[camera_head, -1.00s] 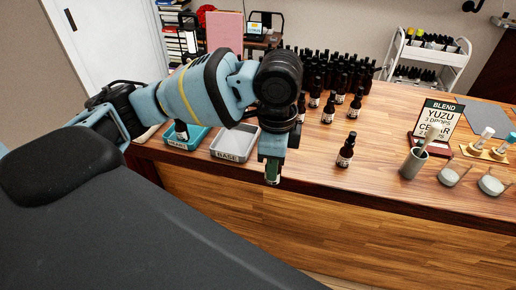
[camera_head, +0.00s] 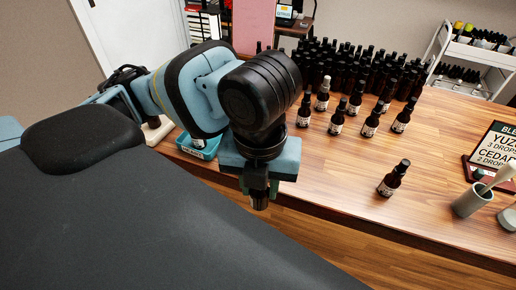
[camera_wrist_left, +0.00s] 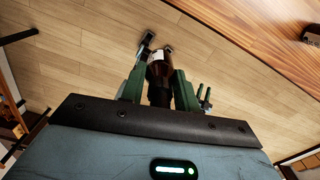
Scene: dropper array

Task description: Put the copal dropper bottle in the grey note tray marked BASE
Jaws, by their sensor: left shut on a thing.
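My left gripper (camera_head: 258,188) hangs in front of the table's front edge, pointing down. In the left wrist view its green fingers (camera_wrist_left: 158,88) are shut on a brown dropper bottle (camera_wrist_left: 160,70) with a pale label and a dark part toward the wrist. I cannot read this label, so I cannot tell whether it is the copal one. The bottle is above the floor, apart from the table. The grey BASE tray is not visible now; my left arm covers that area. My right gripper is not in view.
A teal tray (camera_head: 197,148) sits left of my gripper, partly hidden. Several dark bottles crowd the table's back; one bottle (camera_head: 393,179) stands alone nearer the front. A grey cup (camera_head: 472,201) and a blend sign (camera_head: 496,148) stand at right. The front-middle table (camera_head: 340,175) is clear.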

